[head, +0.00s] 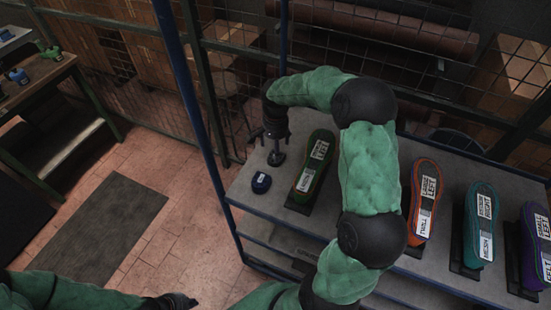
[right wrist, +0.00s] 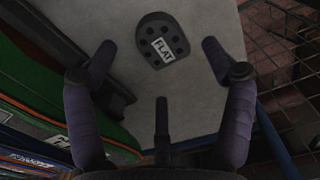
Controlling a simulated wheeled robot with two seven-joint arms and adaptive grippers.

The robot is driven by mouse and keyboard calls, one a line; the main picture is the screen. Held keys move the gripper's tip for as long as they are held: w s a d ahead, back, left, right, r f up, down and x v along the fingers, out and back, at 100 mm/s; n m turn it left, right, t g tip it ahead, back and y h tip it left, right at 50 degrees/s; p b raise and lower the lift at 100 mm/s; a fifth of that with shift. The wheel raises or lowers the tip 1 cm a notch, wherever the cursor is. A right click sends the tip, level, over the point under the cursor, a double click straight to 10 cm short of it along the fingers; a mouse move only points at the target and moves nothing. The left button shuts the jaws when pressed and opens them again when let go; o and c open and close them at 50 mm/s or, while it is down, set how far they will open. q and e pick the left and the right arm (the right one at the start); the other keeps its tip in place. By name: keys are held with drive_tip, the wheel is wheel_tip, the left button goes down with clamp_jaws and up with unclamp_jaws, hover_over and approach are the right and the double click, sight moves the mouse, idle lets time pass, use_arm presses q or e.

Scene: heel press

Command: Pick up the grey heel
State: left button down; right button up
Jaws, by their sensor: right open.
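One small heel with a white label (head: 261,183) lies at the left end of the table in the head view, where it looks dark blue. In the right wrist view a dark grey heel (right wrist: 146,50) has round holes and a label reading FLAT; it appears to be the same piece. My right gripper (head: 276,150) hangs just beyond it in the head view. Its spread fingers also show in the right wrist view (right wrist: 160,58), apart from the heel, with nothing held. My left gripper (head: 178,301) is at the lower edge of the head view, away from the table; its jaws are unclear.
A green sole (head: 315,162) stands close right of the heel. Orange (head: 424,195), teal (head: 480,225) and purple (head: 537,245) soles stand farther right. A blue post (head: 202,110) rises at the table's left edge, with wire fencing behind. My right arm covers the table's middle.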

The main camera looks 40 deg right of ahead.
wheel_tip(320, 180, down, 5)
drive_tip(key=shift+w+b, duration=0.15)
drive_tip(key=shift+b, duration=0.2)
drive_tip(key=c, duration=1.1)
